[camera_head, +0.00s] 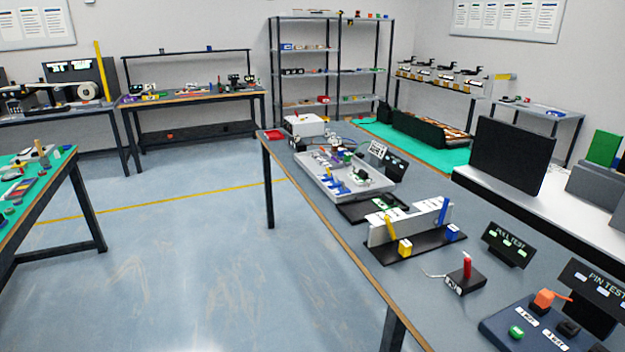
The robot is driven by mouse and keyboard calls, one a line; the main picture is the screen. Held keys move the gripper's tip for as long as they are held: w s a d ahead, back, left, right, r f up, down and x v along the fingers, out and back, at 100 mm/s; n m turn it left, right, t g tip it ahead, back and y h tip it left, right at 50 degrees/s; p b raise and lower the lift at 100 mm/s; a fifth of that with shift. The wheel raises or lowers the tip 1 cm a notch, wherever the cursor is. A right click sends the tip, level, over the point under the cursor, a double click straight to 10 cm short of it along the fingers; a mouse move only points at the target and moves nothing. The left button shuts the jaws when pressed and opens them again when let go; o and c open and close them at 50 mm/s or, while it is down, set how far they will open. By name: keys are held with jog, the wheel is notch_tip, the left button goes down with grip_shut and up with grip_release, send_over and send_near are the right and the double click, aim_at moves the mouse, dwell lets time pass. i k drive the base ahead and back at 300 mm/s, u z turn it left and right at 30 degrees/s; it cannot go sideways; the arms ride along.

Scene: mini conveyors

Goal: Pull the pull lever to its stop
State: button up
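A small red upright handle (467,266) stands on a dark square base (477,282) on the near right part of the long grey table. It looks like the pull lever. A black sign that seems to read "PULL TEST" (507,244) stands just behind it to the right. A small whitish piece with a thin cord lies at the left side of the base. The handle looks about vertical; its slot or stop is too small to make out. My gripper is not in view, and nothing touches the handle.
The grey table (350,258) carries a white rail fixture (410,220) with blue and yellow parts left of the handle. A dark blue button panel (535,325) and a "PIN TEST" sign (588,290) are to its right. Open floor (210,260) lies left of the table.

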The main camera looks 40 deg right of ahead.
aim_at(467, 260)
jog(key=u, duration=1.2)
jog(key=k, duration=0.15)
jog(key=z, duration=3.25)
jog(key=k, duration=0.95)
jog(key=u, duration=0.2)
jog(key=i, duration=0.65)
jog(key=z, duration=0.05)
